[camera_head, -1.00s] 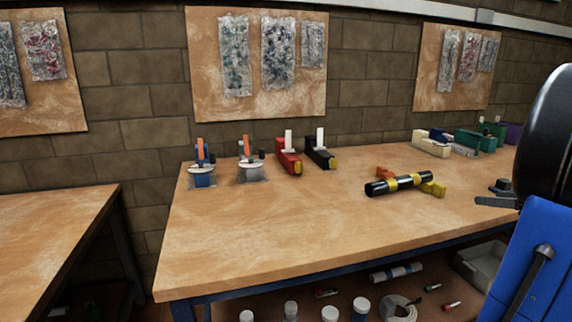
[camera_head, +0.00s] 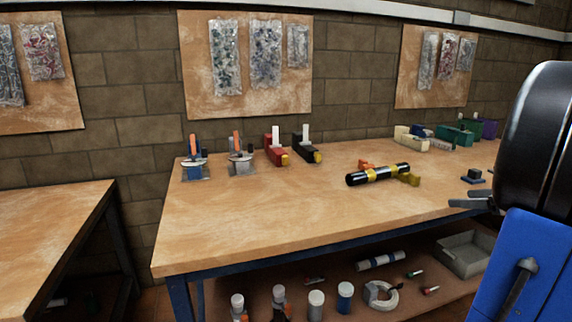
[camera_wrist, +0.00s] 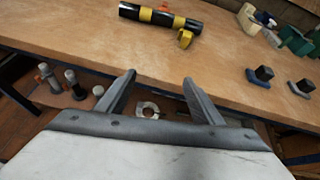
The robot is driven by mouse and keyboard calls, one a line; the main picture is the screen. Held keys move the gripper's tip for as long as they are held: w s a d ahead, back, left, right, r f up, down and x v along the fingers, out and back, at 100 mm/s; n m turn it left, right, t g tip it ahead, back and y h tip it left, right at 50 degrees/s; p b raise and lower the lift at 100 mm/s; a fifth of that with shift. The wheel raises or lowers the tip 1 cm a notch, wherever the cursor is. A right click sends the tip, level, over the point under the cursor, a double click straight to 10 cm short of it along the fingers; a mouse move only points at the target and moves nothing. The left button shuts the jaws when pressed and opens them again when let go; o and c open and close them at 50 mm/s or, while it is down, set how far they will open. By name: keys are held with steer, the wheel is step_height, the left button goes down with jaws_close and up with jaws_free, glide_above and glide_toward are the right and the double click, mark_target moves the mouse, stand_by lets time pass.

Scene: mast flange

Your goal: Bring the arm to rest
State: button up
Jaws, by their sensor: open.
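My gripper (camera_wrist: 158,95) is open and empty in the wrist view, its two fingers apart in front of the table's front edge. In the head view only its finger ends (camera_head: 470,198) show at the right, beside my black and blue arm parts. The wooden workbench (camera_head: 230,225) stands ahead. A black tube with yellow bands (camera_head: 378,174) lies on the bench; it also shows in the wrist view (camera_wrist: 160,17), beyond the fingers and apart from them.
Red (camera_head: 275,149) and black (camera_head: 307,149) tools stand at the back of the bench, left of the tube. Small dark blocks (camera_wrist: 260,76) lie near its front edge. The lower shelf holds bottles (camera_head: 316,303), a white ring (camera_head: 380,294) and a grey bin (camera_head: 467,254). The bench's front left is clear.

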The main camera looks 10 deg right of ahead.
steer(key=s+a+f+n+g+y, duration=0.1)
steer(key=a+f+n+g, duration=0.2)
steer(key=a+n, duration=0.7)
steer(key=s+a+f+n+g+y, duration=0.1)
steer(key=a+f+n+g, duration=0.25)
steer(key=a, duration=1.25)
steer(key=s+a+f+n+h, duration=0.1)
steer(key=s+a+f+n, duration=0.2)
steer(key=n, duration=0.7)
steer(key=s+a+f+n+g+h, duration=0.1)
steer(key=s+a+f+n+h, duration=0.1)
steer(key=s+a+n, duration=0.6)
steer(key=s+f+n, duration=0.1)
steer(key=s, duration=0.2)
steer(key=shift+s+n+h, duration=0.3)
steer(key=shift+n, duration=0.05)
